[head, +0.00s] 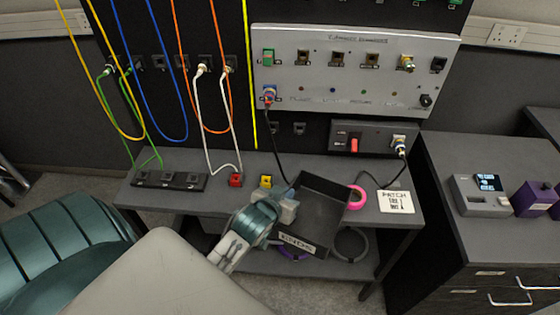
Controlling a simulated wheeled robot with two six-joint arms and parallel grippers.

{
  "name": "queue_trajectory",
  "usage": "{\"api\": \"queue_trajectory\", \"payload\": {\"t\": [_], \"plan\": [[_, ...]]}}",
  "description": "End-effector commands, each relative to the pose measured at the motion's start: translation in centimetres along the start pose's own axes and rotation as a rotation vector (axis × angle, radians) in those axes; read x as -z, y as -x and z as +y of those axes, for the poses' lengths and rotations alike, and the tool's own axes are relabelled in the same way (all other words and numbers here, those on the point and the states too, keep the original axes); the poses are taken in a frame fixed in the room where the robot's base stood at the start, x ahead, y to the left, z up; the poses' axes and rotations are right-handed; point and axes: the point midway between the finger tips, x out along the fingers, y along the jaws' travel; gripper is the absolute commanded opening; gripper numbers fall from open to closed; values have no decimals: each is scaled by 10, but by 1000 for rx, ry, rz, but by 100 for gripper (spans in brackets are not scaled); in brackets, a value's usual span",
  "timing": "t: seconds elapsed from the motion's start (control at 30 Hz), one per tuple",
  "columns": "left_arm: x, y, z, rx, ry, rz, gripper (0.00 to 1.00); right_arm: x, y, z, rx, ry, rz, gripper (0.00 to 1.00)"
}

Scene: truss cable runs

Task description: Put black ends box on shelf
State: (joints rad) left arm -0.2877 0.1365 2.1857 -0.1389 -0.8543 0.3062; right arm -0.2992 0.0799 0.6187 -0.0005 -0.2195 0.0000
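The black ends box (322,193) is an open-topped tray with a pale label reading ENDS on its near wall. It is tilted and overlaps the front edge of the grey bench (222,203). My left gripper (287,207) is at the box's left wall and appears shut on it; the fingertips are partly hidden. The lower shelf (262,263) shows beneath the bench, partly covered by the box and my arm. My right gripper is not in view.
On the bench are a black socket strip (170,181), red block (236,180), yellow block (266,181), pink tape ring (357,197) and white card (396,201). A grey ring (351,244) and purple ring (293,254) are below. Cables hang behind. A drawer cabinet (470,235) stands right.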

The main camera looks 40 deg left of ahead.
Motion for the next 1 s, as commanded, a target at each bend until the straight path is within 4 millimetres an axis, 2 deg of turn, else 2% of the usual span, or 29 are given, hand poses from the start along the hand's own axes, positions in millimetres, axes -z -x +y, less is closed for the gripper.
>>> {"api": "queue_trajectory", "payload": {"t": [0.1, 0.4, 0.6, 0.77, 1.0], "plan": [[17, -23, -12, 2, -5, 4, 0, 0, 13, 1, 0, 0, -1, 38], [46, -91, -44, 2, 0, 3, 0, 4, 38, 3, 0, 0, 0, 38], [55, -120, -56, 2, 0, 2, 0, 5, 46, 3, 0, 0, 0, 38], [51, -127, -58, 1, 2, -1, 0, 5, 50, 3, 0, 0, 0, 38], [26, -140, -58, 0, 1, 0, 0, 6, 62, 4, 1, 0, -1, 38]]}}
